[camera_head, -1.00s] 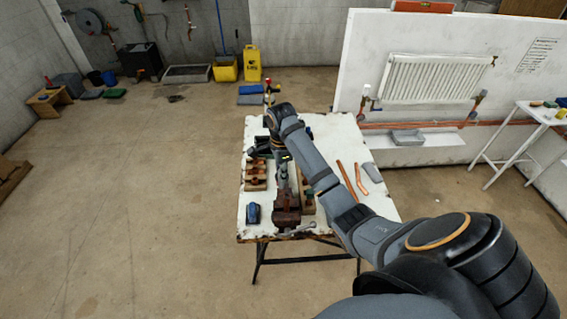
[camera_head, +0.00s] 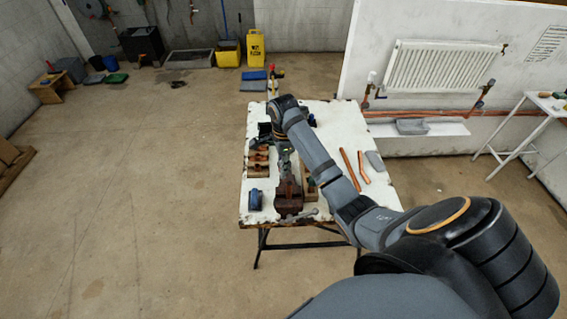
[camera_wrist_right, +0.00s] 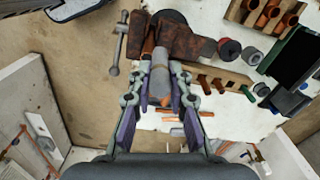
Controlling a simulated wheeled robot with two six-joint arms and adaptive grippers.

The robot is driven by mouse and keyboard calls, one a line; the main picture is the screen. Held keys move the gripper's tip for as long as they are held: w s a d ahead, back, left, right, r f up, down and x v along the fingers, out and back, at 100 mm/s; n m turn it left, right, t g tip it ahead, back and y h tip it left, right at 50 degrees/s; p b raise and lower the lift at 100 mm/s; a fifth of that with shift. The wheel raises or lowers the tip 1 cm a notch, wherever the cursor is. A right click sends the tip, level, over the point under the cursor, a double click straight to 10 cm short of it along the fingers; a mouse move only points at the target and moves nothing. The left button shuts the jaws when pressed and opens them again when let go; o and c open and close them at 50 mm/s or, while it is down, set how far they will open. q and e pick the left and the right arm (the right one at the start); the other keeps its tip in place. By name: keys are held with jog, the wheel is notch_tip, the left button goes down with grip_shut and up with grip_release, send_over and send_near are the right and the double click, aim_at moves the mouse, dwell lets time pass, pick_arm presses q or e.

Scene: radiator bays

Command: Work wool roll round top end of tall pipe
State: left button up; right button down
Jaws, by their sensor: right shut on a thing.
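My right gripper (camera_wrist_right: 164,78) is shut on a grey roll-shaped piece (camera_wrist_right: 160,88), which looks like the wool roll. Its two fingers lie on either side of it. In the head view the right gripper (camera_head: 283,158) is small and partly hidden by my arm, just behind the vise (camera_head: 288,198) on the white bench (camera_head: 330,125). My left gripper is not in view.
A blue object (camera_head: 255,199) lies near the bench's front left. Loose copper pipes (camera_head: 350,168) and a grey block (camera_head: 375,160) lie at the right. A radiator (camera_head: 441,66) hangs on the white wall.

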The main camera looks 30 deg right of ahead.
jog(key=shift+d+f, duration=0.15)
jog(key=shift+f, duration=0.35)
jog(key=shift+w+f+b, duration=0.1)
jog(key=shift+f+b, duration=0.25)
jog(key=shift+f, duration=1.05)
jog(key=shift+f+p, duration=0.1)
jog(key=shift+p, duration=0.2)
jog(key=shift+f, duration=0.25)
